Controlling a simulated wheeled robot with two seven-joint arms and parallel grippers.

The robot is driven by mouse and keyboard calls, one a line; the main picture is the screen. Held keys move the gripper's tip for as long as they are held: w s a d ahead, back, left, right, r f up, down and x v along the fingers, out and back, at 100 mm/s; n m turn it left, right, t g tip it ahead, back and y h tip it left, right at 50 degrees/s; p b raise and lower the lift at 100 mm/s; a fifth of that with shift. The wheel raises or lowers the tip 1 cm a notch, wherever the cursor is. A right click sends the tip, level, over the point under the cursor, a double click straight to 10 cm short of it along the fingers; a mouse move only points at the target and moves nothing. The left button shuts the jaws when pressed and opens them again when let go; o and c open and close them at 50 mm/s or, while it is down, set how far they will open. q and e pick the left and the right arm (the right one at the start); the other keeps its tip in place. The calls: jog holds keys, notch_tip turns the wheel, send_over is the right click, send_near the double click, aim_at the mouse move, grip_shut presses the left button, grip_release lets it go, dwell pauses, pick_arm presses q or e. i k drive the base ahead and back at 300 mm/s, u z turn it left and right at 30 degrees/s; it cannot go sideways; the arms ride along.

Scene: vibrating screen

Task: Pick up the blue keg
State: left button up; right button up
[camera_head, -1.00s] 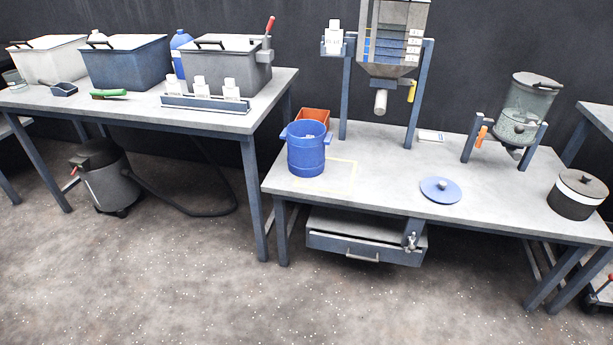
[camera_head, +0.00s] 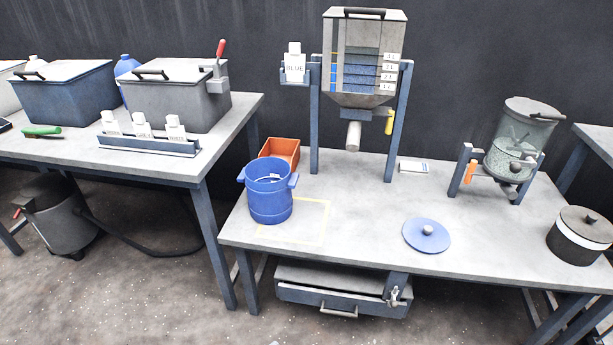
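The blue keg (camera_head: 270,200) stands upright and open-topped on the left part of the right-hand grey table. It has a handle on each side, and something small and pale shows inside it. A yellow outlined square (camera_head: 318,228) is marked on the table beside it, partly hidden by the keg. A round blue lid (camera_head: 426,236) with a grey knob lies flat on the same table, to the right of the keg. Neither of my grippers is in view.
An orange bin (camera_head: 281,150) sits just behind the keg. A hopper on a blue stand (camera_head: 363,60) rises behind the table's middle. A clear drum (camera_head: 522,140) and a dark pot with a white band (camera_head: 580,236) are at the right. The table's front middle is clear.

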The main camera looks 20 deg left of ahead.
aim_at(270, 191)
jog(key=u, duration=0.3)
jog(key=i, duration=0.9)
jog(key=u, duration=0.65)
